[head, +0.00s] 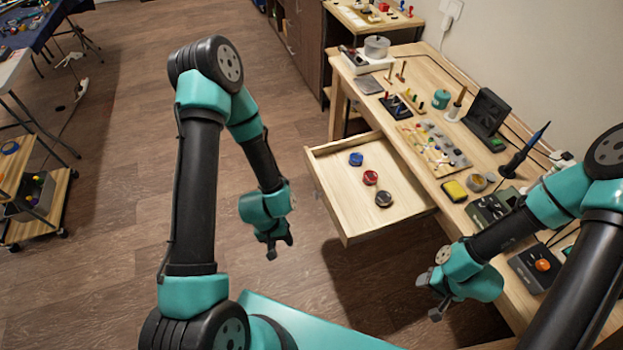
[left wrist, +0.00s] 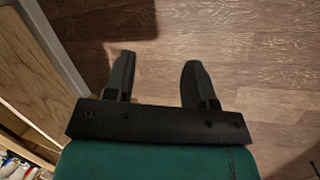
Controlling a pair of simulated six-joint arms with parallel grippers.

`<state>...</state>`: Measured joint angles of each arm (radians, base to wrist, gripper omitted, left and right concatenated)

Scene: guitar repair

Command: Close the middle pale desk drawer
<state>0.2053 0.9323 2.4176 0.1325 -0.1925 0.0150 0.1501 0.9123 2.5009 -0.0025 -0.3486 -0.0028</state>
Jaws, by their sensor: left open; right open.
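The pale wooden desk drawer (head: 340,160) is pulled far out from under the desk in the head view. Inside lie a blue (head: 356,159), a red (head: 371,177) and a dark round item (head: 384,199). My left gripper (head: 280,250) hangs over the floor to the left of the drawer's front, apart from it, open and empty. In the left wrist view its two fingers (left wrist: 155,75) are spread above the floor, with pale wood (left wrist: 40,70) at the left edge. My right gripper (head: 428,300) is open and empty, low by the desk's near edge, to the right of the drawer.
The desk (head: 440,110) carries several tools and parts, including a soldering iron (head: 525,150) and a yellow sponge (head: 455,190). A wheeled shelf (head: 40,205) stands at the far left. The wooden floor (head: 110,270) left of the drawer is clear.

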